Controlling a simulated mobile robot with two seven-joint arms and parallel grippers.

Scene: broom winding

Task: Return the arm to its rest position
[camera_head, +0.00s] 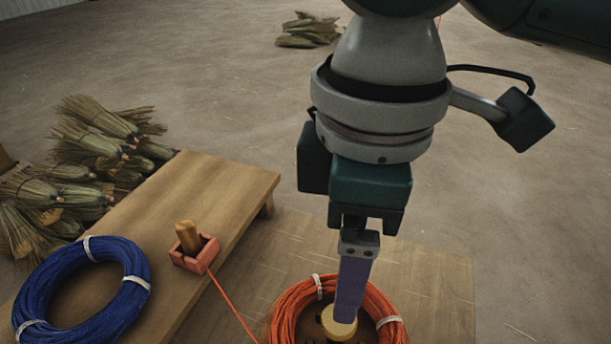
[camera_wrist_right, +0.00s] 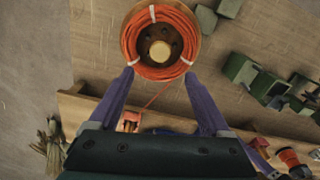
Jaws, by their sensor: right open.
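My right gripper (camera_head: 346,305) reaches down from the top of the head view, over the orange coil (camera_head: 288,312). In the right wrist view its purple fingers (camera_wrist_right: 160,76) are spread wide with nothing between the tips. The coil, bound with white ties, also shows in the wrist view (camera_wrist_right: 132,38), just beyond the fingertips, around a pale round hub (camera_wrist_right: 160,50). I cannot tell the exact gap between fingers and hub.
A blue coil (camera_head: 40,290) lies on the wooden bench (camera_head: 225,185) at left. A small red box (camera_head: 192,258) holds a wooden peg (camera_head: 187,236); an orange cord runs from it to the orange coil. Brooms (camera_head: 90,165) are piled behind; floor at right is clear.

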